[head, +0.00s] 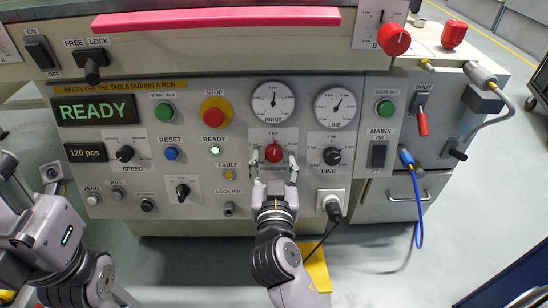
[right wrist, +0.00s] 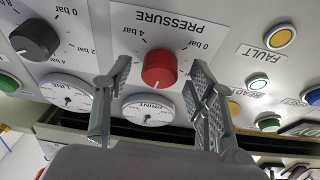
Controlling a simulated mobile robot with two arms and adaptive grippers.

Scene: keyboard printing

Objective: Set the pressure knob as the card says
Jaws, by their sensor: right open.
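The red pressure knob (head: 273,153) sits on a white scale plate in the middle of the machine's front panel, below the print gauge (head: 273,102). The right wrist view shows the red knob (right wrist: 159,69) close up, upside down, with the PRESSURE label and bar marks around it. My right gripper (head: 274,160) is open, its fingers on either side of the knob, apart from it in the right wrist view. The knob's exact setting is too small to read. I cannot pick out the card. My left arm is at the left edge; its fingers are unclear.
A black line knob (head: 332,156) is close to the right, under the line gauge (head: 335,109). A fault lamp (head: 229,174) and a lock pin (head: 229,209) are to the left. A plug with a black cable (head: 333,208) sits below right. A red bar (head: 215,19) runs above.

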